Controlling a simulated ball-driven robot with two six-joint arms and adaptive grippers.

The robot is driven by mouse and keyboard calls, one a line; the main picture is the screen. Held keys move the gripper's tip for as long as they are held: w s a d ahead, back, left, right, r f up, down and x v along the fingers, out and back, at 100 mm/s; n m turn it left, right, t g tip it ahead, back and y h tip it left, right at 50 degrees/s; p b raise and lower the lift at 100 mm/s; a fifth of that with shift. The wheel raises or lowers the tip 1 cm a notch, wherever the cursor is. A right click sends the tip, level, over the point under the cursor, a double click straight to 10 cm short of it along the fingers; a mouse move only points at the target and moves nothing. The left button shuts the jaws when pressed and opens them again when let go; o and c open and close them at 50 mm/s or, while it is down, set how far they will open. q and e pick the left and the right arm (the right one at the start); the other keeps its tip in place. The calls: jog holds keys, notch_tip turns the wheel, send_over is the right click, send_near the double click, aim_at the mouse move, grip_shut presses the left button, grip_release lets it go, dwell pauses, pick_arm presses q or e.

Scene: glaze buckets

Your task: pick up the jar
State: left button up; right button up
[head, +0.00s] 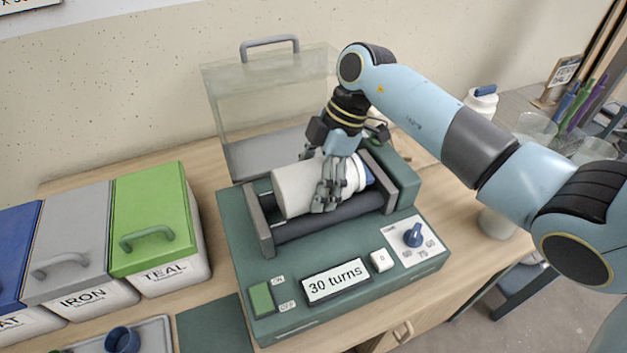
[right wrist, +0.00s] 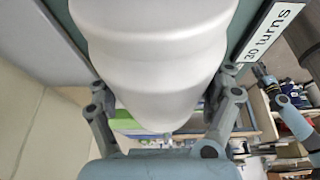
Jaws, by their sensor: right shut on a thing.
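The white jar (head: 300,186) with a blue lid (head: 367,173) lies on its side at the dark rollers (head: 330,217) of the green roller machine (head: 240,235). My right gripper (head: 337,185) comes from above with its fingers around the jar near the lid end, shut on it. In the right wrist view the jar (right wrist: 155,60) fills the upper middle between the fingers. I cannot tell whether it is clear of the rollers. My left gripper (right wrist: 264,80) shows small at the right of the right wrist view; its jaws are too small to read.
A clear cover (head: 265,95) with a grey handle stands open behind the rollers. Bins with blue, grey and green lids (head: 150,215) stand at left. A tray (head: 155,335) with a blue cup is at front left. Another white blue-capped jar (head: 482,101) stands at back right.

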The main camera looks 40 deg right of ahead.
aim_at(312, 166)
jog(key=shift+w+r, duration=0.1)
jog(key=shift+r, duration=0.6)
notch_tip(312, 166, up, 3)
jog(key=shift+f, duration=0.15)
jog(key=s+d+r+b, duration=0.1)
jog(key=s+d+r, duration=0.15)
jog(key=d, duration=0.25)
jog(key=s+d+r+b, duration=0.1)
jog(key=s+d+r, duration=0.1)
jog(key=d+r, duration=0.25)
jog(key=p+v, duration=0.3)
jog(key=v, duration=0.1)
jog(key=a+p+v, duration=0.1)
jog(key=p, duration=0.1)
jog(key=shift+d+r+p, duration=0.2)
jog(key=shift+r+p, duration=0.15)
jog(key=shift+r, duration=0.25)
